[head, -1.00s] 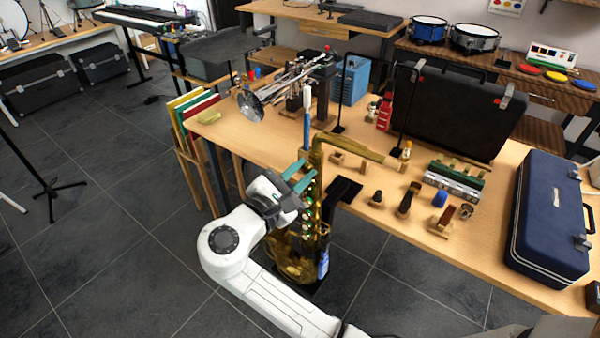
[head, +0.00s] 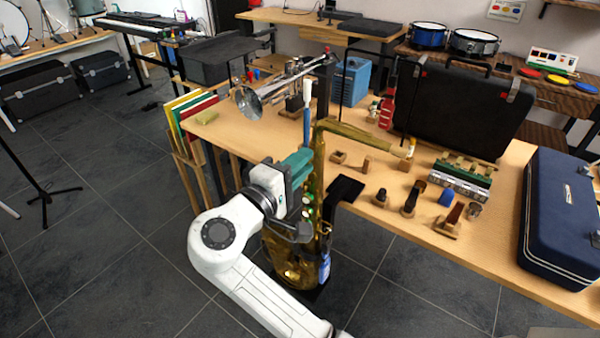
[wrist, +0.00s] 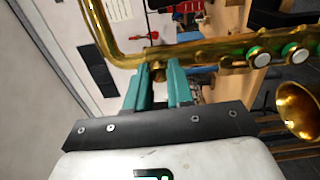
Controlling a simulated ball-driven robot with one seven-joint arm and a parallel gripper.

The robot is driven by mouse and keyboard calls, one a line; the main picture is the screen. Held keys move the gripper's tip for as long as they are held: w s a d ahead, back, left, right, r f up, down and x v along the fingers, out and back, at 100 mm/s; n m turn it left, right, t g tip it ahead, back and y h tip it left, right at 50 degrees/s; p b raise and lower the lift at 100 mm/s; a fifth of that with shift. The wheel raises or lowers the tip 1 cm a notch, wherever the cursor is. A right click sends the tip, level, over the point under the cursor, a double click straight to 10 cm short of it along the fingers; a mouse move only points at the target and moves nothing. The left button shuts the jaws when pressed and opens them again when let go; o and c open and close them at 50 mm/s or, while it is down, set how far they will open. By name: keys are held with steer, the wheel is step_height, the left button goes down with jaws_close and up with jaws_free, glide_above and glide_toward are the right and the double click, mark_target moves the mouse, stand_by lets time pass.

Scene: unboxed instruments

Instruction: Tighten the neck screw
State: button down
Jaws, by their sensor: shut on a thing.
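A brass saxophone (head: 318,190) stands upright at the front edge of the workbench, its curved neck (head: 360,132) pointing right over the bench. In the wrist view the saxophone body (wrist: 215,50) runs across the top, with the neck (wrist: 97,28) curving up at left. My gripper (head: 300,165) is at the upper body, just below the neck joint. In the wrist view its teal fingers (wrist: 165,82) are closed about a small brass neck screw (wrist: 158,72) under the joint. The screw is mostly hidden between the fingertips.
A trumpet (head: 265,95) stands on the bench behind the saxophone. Mouthpieces and small wooden blocks (head: 410,200) lie right of it. A black case (head: 460,105) and a blue case (head: 562,220) take up the right side. A saxophone bell (wrist: 298,110) shows in the wrist view.

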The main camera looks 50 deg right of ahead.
steer(key=m+b, duration=0.2)
steer(key=m, duration=0.1)
steer(key=m+b, duration=0.5)
steer(key=b, duration=0.1)
steer(key=shift+f+m, duration=0.25)
steer(key=shift+m, duration=0.15)
steer(key=shift+r+m+b, duration=0.1)
steer(key=shift+m+b, duration=0.2)
steer(key=shift+b, duration=0.05)
steer(key=c, duration=1)
jaws_free()
steer(key=shift+r, duration=0.1)
steer(key=a, duration=1)
steer(key=shift+s+a, duration=0.15)
steer(key=shift+a, duration=0.25)
